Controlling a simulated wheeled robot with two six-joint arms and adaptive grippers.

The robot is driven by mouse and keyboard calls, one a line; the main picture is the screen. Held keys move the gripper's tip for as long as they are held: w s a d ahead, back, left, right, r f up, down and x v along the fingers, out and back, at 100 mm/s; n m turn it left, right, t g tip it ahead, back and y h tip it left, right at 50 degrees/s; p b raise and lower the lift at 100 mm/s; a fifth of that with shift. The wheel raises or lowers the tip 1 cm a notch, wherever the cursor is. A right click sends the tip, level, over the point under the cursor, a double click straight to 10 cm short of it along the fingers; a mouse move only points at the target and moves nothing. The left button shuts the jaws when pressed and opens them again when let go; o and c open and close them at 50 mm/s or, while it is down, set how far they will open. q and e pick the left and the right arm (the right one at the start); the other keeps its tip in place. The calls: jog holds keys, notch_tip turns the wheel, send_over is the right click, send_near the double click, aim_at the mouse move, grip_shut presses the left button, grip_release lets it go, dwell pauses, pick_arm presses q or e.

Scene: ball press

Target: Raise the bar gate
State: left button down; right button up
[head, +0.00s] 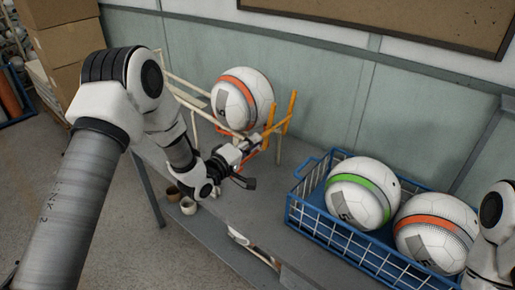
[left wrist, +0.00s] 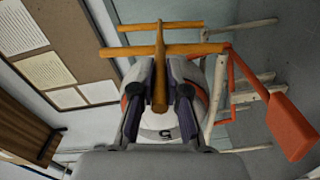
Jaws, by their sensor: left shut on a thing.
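The yellow-orange bar gate (head: 290,112) stands at the right end of the pale ball rack (head: 182,92). In the left wrist view, the gate (left wrist: 190,49) has crossbars and a middle bar running toward the camera. My left gripper (head: 266,135) is shut on that bar, between its two dark fingers (left wrist: 160,92). A white ball with an orange stripe (head: 243,92) sits on the rack, behind the gripper; part of it shows between the fingers (left wrist: 160,132). My right gripper is out of view.
A blue wire basket (head: 318,232) on the table holds a green-striped ball (head: 362,190) and an orange-striped ball (head: 437,235). A red paddle (left wrist: 291,126) shows at the right in the left wrist view. Small cups (head: 188,205) sit below my left wrist. The tabletop between rack and basket is clear.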

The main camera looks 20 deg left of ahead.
pick_arm(q)
jog(key=shift+w+a+r, duration=0.1)
jog(key=shift+w+a, duration=0.05)
jog(key=shift+a, duration=0.4)
jog(key=c, duration=1.2)
grip_release()
jog(key=v, duration=1.2)
